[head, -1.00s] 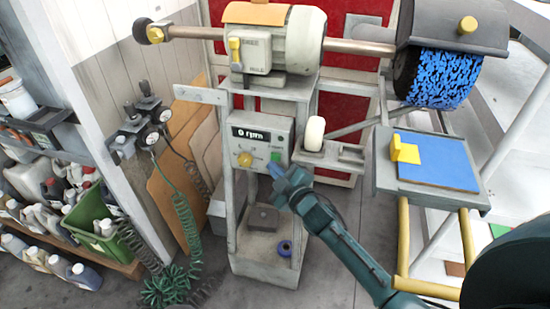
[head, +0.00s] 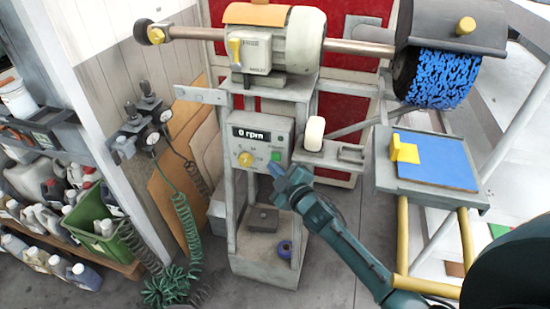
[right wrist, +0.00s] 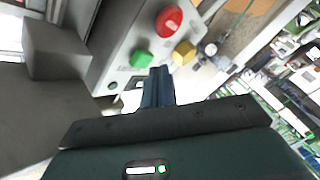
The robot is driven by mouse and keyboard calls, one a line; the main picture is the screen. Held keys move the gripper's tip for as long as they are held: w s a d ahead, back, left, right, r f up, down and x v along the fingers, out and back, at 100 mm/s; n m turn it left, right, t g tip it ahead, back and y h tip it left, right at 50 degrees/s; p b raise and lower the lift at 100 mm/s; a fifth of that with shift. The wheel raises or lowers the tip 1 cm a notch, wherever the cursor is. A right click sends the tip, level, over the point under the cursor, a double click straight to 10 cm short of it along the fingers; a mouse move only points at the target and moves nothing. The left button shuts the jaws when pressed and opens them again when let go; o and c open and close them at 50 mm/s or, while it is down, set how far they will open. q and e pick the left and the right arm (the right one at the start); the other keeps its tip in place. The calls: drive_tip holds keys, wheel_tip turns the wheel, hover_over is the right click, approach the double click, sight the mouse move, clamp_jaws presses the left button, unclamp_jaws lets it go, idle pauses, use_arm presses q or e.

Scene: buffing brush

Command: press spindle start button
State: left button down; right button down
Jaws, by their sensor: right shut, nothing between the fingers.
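The control box (head: 284,130) on the grey machine stand has a display (head: 251,134) reading "0 rpm", a yellow knob (head: 245,159) and a green button (head: 276,156). My right gripper (head: 276,169) is shut and empty, its tip just below the green button in the head view. In the right wrist view, the shut fingers (right wrist: 159,72) point at the panel, with the green button (right wrist: 141,58) just left of their tips. The yellow knob (right wrist: 184,52) is to their right and a red button (right wrist: 169,20) above. I cannot tell whether the fingertips touch the panel. My left gripper is not in view.
A motor (head: 283,42) with a blue brush wheel (head: 434,78) on its shaft sits above the box. A small shelf (head: 335,157) juts out right of the box. A blue-topped tray (head: 437,160) stands further right. Green coiled hoses (head: 188,225) hang at left.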

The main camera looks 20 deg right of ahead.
drive_tip(key=shift+w+d+r, duration=0.55)
drive_tip(key=shift+w+d, duration=0.05)
drive_tip(key=shift+d, duration=0.15)
idle(0.5)
drive_tip(key=shift+r+p, duration=0.3)
drive_tip(key=shift+p, duration=0.15)
drive_tip(key=shift+a, duration=0.1)
drive_tip(key=s+a, duration=0.2)
drive_tip(key=s, duration=0.1)
drive_tip(key=s+a+p, duration=0.1)
drive_tip(key=shift+s+f, duration=0.2)
drive_tip(key=shift+f, duration=0.15)
idle(0.4)
